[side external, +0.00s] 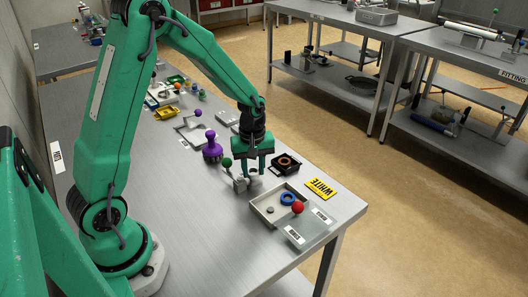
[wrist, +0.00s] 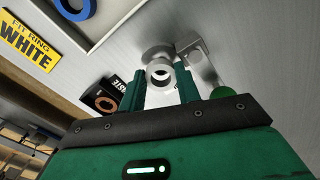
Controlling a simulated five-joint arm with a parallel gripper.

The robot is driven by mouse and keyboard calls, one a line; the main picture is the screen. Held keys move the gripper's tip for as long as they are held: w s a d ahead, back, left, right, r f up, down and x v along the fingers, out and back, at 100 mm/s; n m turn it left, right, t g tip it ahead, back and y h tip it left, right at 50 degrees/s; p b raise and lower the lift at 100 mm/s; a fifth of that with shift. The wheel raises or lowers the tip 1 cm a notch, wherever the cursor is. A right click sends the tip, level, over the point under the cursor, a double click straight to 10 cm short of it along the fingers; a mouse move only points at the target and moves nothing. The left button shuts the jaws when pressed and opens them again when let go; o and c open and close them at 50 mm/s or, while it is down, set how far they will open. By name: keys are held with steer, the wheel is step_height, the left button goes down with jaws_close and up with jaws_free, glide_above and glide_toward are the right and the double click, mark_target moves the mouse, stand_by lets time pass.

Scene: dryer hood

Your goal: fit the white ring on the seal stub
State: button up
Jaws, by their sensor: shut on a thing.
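My gripper (side external: 252,172) points down at the front part of the bench. In the wrist view its two green fingers (wrist: 161,90) are shut on the white ring (wrist: 160,74). The seal stub appears to be the grey metal fitting (side external: 240,184) just below and beside the fingers in the side view. In the wrist view its round flange (wrist: 155,51) lies directly behind the ring, nearly in line with it. I cannot tell whether the ring is around the stub or only close to it. The fingers hide the ring in the side view.
A green-knobbed handle (side external: 226,163) stands beside the fitting, close to my gripper. A purple knob (side external: 212,150) stands further left. A tray (side external: 262,212) holds a blue ring (side external: 288,198). A yellow WHITE sign (side external: 321,188) lies nearby.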

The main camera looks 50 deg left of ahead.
steer(key=shift+s+f, duration=0.2)
steer(key=shift+f, duration=0.7)
steer(key=shift+s+d+f, duration=0.1)
steer(key=shift+s+f, duration=0.05)
steer(key=shift+c, duration=0.4)
stand_by(0.4)
steer(key=o, duration=1.1)
steer(key=c, duration=0.3)
steer(key=shift+r, duration=0.2)
steer(key=shift+c, duration=0.3)
steer(key=shift+r, duration=0.9)
steer(key=o, duration=0.4)
steer(key=shift+r, duration=0.35)
steer(key=shift+o, duration=0.2)
steer(key=shift+w+r, duration=0.15)
steer(key=shift+r, duration=0.7)
steer(key=shift+w+r, duration=0.1)
steer(key=shift+r, duration=0.75)
